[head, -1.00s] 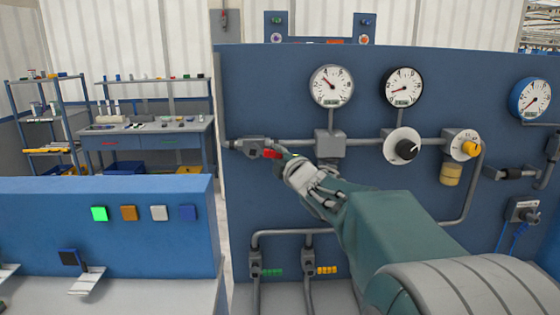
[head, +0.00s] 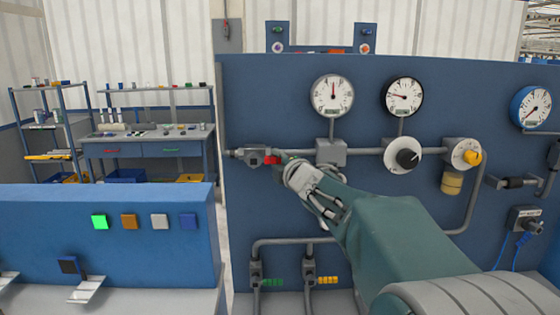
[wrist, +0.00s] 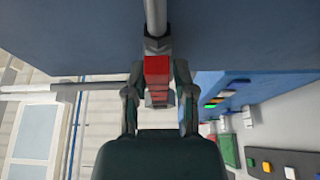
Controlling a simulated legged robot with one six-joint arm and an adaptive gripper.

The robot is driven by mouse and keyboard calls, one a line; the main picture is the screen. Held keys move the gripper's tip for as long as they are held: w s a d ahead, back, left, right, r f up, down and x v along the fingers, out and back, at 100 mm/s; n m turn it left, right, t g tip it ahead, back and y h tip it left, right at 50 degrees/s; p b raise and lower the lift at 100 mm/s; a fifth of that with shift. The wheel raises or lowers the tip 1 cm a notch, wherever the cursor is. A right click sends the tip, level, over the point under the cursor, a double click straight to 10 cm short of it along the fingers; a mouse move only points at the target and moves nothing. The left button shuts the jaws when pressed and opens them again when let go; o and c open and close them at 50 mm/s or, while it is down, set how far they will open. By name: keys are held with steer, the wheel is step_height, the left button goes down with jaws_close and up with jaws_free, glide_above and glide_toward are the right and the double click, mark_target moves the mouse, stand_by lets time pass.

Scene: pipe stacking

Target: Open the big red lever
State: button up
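The red lever (head: 271,160) sits on the grey valve (head: 250,156) at the left end of the upper pipe on the blue panel. It lies roughly along the pipe. My gripper (head: 284,164) is at the lever from the right, and its fingers partly hide it. In the wrist view the red lever (wrist: 157,64) is between the two fingers of my gripper (wrist: 157,88). The fingertips close in on both its sides and appear to touch it.
Gauges, including the left one (head: 333,96) and middle one (head: 403,96), are above the pipe. A low blue console (head: 100,240) stands at left, with a workbench (head: 150,150) behind.

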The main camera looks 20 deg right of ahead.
steer(key=shift+a, duration=0.1)
steer(key=shift+s, duration=0.1)
steer(key=s, duration=1.1)
steer(key=shift+s, duration=0.4)
steer(key=shift+a, duration=0.1)
steer(key=s+a+f+m+g, duration=0.6)
steer(key=s+a+f+m, duration=0.1)
steer(key=s+f+m, duration=0.2)
steer(key=s+a+f+m+g, duration=0.6)
steer(key=s+f+m, duration=0.3)
steer(key=s, duration=0.3)
steer(key=shift+a+f, duration=0.55)
steer(key=shift+f, duration=0.2)
